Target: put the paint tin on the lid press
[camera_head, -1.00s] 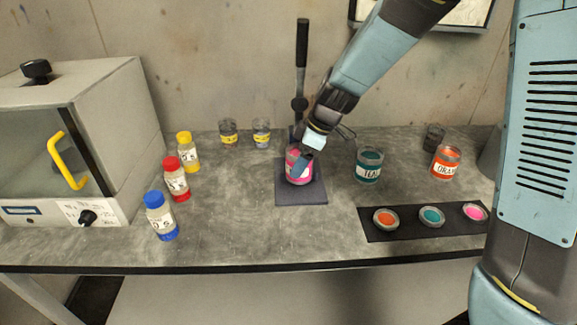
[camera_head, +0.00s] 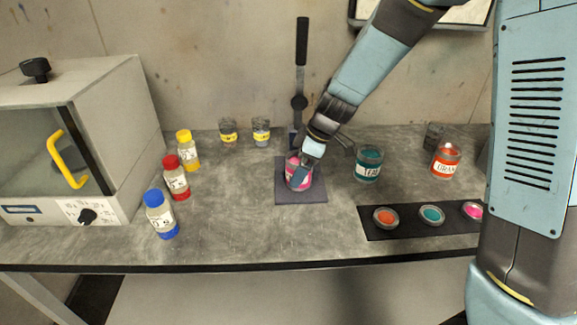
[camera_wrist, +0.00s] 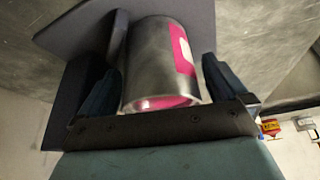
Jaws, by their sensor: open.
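The pink paint tin (camera_head: 299,176) stands on the dark base plate of the lid press (camera_head: 290,196), in front of its upright black lever. My gripper (camera_head: 304,168) is at the tin from above and behind, hiding part of it. In the wrist view the silver tin (camera_wrist: 150,60) with its pink label sits between my two open fingers (camera_wrist: 158,85), one on each side. A small gap shows by the right finger; contact on the left is unclear. The dark press plate (camera_wrist: 75,30) shows beyond the tin.
Bottles with blue (camera_head: 154,198), red and yellow caps stand at left, by a grey cabinet (camera_head: 110,110). Two small jars stand behind.

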